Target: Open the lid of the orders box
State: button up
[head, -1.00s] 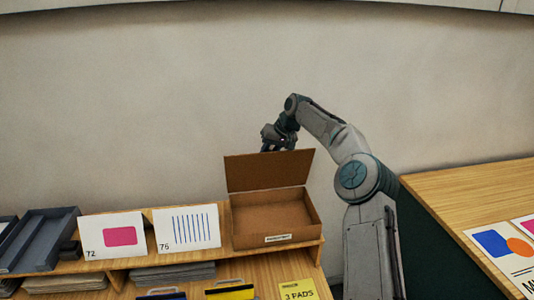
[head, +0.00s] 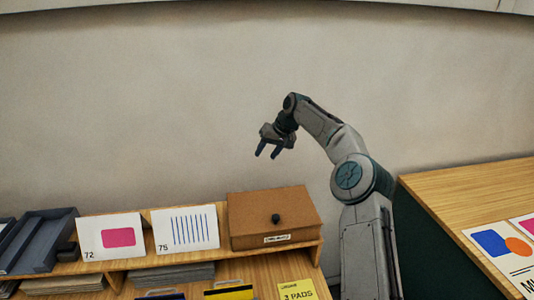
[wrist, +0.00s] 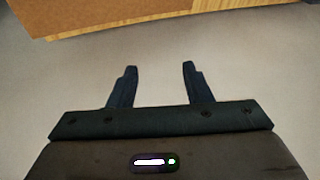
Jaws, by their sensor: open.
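The orders box (head: 255,231) is a brown box with a small pale label on its front, at the right end of the wooden shelf. Its lid (head: 250,204) is down flat on it, with a dark round knob (head: 276,218) on top. My gripper (head: 268,155) is open and empty, above and behind the box in the head view, apart from the lid. In the wrist view its two fingers (wrist: 158,68) are spread with nothing between them. A brown surface, likely part of the box (wrist: 90,12), shows at the top left there.
Cards marked 72 (head: 110,237) and 75 (head: 186,229) stand left of the box, with dark trays (head: 38,240) farther left. A yellow note (head: 297,290) lies in front. Another wooden table (head: 470,195) stands at the right. The space above the box is clear.

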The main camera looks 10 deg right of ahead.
jog(key=v, duration=1.3)
jog(key=shift+r, duration=0.2)
jog(key=shift+d, duration=0.1)
jog(key=shift+s, duration=0.1)
